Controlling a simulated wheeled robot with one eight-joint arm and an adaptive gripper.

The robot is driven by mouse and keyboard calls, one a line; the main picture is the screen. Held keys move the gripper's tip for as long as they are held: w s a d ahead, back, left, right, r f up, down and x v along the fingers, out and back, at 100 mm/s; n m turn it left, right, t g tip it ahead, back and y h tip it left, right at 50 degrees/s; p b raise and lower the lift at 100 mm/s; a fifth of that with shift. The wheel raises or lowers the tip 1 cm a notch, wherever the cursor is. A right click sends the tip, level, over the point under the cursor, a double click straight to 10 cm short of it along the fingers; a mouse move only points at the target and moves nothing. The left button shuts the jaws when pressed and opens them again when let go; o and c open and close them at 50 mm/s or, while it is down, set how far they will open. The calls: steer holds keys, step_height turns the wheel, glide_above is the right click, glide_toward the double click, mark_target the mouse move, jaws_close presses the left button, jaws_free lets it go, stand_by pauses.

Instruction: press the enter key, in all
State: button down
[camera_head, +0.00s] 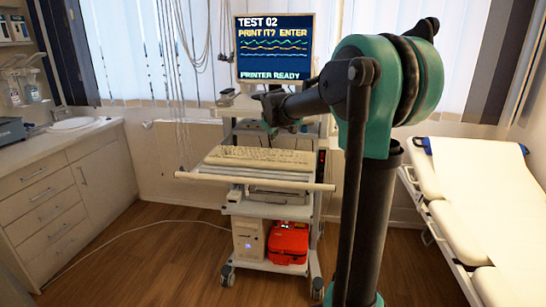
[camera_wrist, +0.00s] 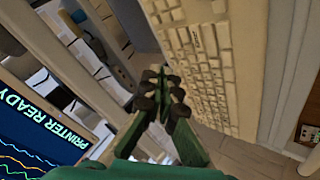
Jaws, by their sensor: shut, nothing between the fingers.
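A cream keyboard (camera_head: 262,157) lies on the pull-out shelf of a wheeled cart. In the wrist view the keyboard (camera_wrist: 222,60) fills the upper right, turned on its side. I cannot make out which key is enter. A monitor (camera_head: 275,48) above reads "TEST 02", "PRINT IT? ENTER" and "PRINTER READY"; part of its screen (camera_wrist: 35,130) shows at the lower left of the wrist view. My green gripper (camera_head: 269,130) is above the back of the keyboard in the head view. In the wrist view my gripper (camera_wrist: 165,76) is shut and empty, its dark fingertips together beside the keys in the picture. Contact cannot be judged.
The cart (camera_head: 265,210) has a front rail (camera_head: 255,181) and carries a red case (camera_head: 288,243) low down. Cables (camera_head: 180,80) hang at its left. A counter with a sink (camera_head: 75,124) stands left, an examination couch (camera_head: 480,185) right. The wooden floor between is mostly clear.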

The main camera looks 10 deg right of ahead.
mark_target(273, 156)
steer(key=shift+f, duration=2.5)
steer(key=shift+f, duration=0.2)
steer(key=shift+f, duration=0.2)
